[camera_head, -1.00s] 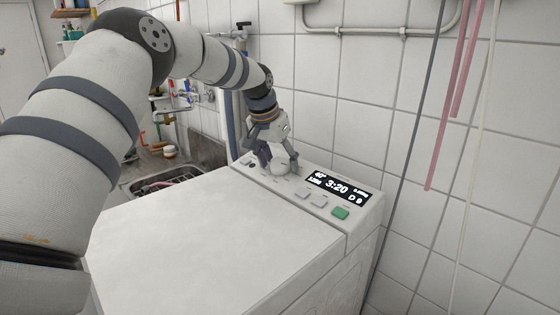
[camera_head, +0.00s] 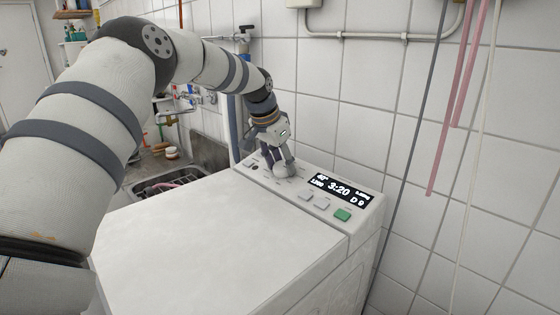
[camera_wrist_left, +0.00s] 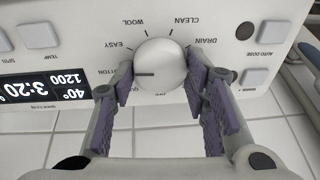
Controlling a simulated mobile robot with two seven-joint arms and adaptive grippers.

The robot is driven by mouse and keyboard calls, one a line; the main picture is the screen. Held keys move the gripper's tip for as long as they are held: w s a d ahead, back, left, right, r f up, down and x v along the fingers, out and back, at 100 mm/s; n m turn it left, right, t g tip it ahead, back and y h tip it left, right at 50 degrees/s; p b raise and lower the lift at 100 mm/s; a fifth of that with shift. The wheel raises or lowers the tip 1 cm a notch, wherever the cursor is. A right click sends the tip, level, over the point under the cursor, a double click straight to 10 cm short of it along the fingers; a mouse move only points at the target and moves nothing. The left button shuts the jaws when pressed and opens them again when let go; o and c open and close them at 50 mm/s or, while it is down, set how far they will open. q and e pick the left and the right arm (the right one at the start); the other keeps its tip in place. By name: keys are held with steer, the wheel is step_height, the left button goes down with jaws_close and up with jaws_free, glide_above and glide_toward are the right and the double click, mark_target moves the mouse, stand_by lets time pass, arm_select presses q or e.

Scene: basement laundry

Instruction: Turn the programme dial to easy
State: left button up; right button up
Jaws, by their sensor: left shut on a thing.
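The white round programme dial (camera_wrist_left: 160,60) sits on the machine's control panel (camera_wrist_left: 95,25). In the left wrist view its dark pointer line points left, at the cotton label, whose first letter is hidden by a finger. The easy label (camera_wrist_left: 118,45) is just above that, then wool, clean and drain around the dial. My left gripper (camera_wrist_left: 162,80) is shut on the dial, with one purple-grey padded finger on each side. In the head view the left gripper (camera_head: 281,168) comes down on the panel and partly covers the dial. My right gripper is not in view.
A lit display (camera_head: 339,188) reads 3:20, with grey buttons (camera_head: 306,196) and a green button (camera_head: 342,215) near it. The white machine top (camera_head: 215,240) is clear. A sink (camera_head: 200,153) stands behind at left. Hoses and cords (camera_head: 425,100) hang by the tiled wall at right.

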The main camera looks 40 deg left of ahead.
arm_select(q)
steer(key=m, duration=0.4)
steer(key=shift+f+m+h, duration=0.15)
steer(key=shift+m+h, duration=0.15)
steer(key=shift+m, duration=0.1)
steer(key=shift+s+m, duration=0.1)
steer(key=shift+m, duration=0.2)
steer(key=o, duration=1.1)
steer(key=shift+o, duration=0.2)
steer(key=v, duration=1.2)
